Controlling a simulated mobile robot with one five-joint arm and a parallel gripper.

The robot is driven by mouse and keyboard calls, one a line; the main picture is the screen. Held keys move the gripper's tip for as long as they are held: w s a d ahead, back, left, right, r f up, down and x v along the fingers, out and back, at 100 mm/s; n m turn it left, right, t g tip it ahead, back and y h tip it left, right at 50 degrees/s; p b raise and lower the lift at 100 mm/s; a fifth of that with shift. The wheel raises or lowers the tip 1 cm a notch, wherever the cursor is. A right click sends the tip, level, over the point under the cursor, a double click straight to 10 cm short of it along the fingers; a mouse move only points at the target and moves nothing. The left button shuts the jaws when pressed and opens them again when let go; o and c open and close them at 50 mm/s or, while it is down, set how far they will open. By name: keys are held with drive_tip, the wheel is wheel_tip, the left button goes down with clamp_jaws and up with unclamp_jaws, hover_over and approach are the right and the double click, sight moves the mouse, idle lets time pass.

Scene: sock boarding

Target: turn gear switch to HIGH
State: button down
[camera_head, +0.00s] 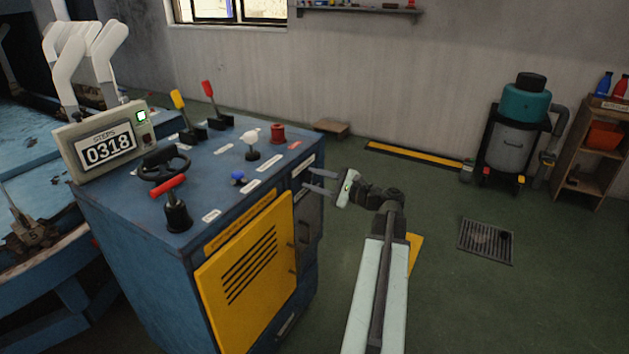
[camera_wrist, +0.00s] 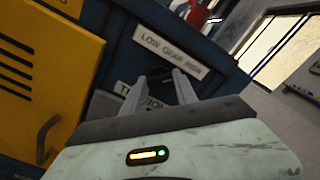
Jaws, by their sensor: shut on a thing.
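The gear switch (camera_wrist: 158,72) shows in the wrist view as a small dark knob between my fingertips, below a white label (camera_wrist: 171,51) that reads LOW GEAR HIGH. My gripper (camera_wrist: 160,80) is shut on it, with one pale finger on either side. The fingers hide most of the switch, so I cannot tell which way it points. In the head view my gripper (camera_head: 316,182) reaches from the right to the side of the blue machine cabinet (camera_head: 150,245), just below its top edge. The switch is too small to make out there.
The cabinet top carries a black handwheel (camera_head: 165,165), a red-handled lever (camera_head: 175,205), a white-knobbed lever (camera_head: 252,140) and a red button (camera_head: 277,132). A counter (camera_head: 105,147) reads 0318. A yellow door (camera_head: 245,275) is on the front.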

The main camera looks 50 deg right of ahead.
drive_tip(key=c, duration=1)
unclamp_jaws()
drive_tip(key=shift+o, duration=0.2)
drive_tip(key=v, duration=0.7)
drive_tip(key=shift+s, duration=0.4)
